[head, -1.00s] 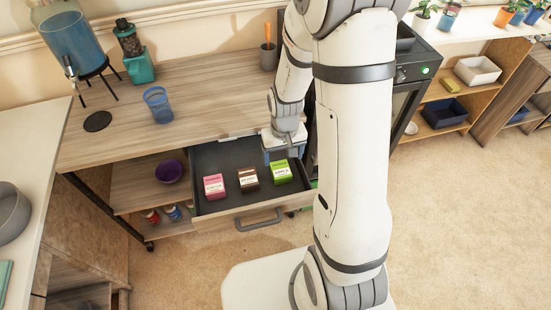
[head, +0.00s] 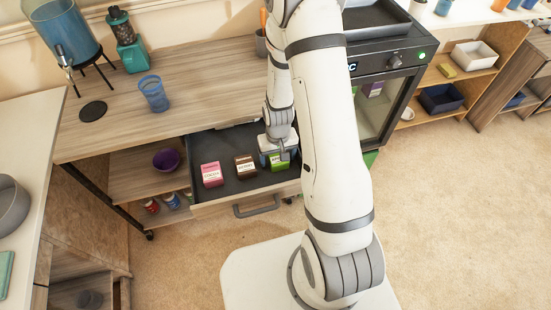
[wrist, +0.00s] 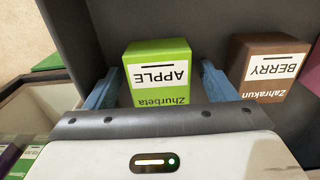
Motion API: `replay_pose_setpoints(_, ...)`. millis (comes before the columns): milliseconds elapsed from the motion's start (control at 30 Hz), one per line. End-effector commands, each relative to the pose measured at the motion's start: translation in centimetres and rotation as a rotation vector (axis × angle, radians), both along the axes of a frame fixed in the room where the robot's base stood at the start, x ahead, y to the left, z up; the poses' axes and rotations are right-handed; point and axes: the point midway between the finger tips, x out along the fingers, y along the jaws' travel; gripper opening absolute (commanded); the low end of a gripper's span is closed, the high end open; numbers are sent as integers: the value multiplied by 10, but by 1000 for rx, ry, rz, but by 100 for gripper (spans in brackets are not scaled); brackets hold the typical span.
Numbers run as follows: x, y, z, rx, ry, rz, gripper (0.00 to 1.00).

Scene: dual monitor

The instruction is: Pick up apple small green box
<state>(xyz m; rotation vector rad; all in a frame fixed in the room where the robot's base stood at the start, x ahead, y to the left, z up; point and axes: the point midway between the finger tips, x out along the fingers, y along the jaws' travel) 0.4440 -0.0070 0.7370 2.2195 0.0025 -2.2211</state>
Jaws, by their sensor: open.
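The small green apple box (wrist: 158,72) lies in the open drawer, its "APPLE" label upside down in the wrist view. It also shows in the head view (head: 280,162), partly hidden by my gripper. My gripper (wrist: 165,85) is open. Its two blue fingers stand on either side of the green box, with a visible gap on the right. In the head view my gripper (head: 279,155) is over the box at the drawer's right side.
A brown berry box (wrist: 268,68) stands just right of the green box in the wrist view. A pink box (head: 212,174) is farther left in the drawer (head: 225,150). The drawer walls rise close around. A blue cup (head: 154,94) stands on the desk above.

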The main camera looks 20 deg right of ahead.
Motion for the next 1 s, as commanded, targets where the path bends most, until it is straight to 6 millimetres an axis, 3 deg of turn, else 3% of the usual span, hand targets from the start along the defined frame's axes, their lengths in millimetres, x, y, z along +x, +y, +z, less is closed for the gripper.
replay_pose_setpoints(200,0,0,0,0,-1,-1,77)
replay_pose_setpoints(800,0,-1,0,0,-1,-2,29)
replay_pose_setpoints(1000,0,-1,0,0,-1,-2,29)
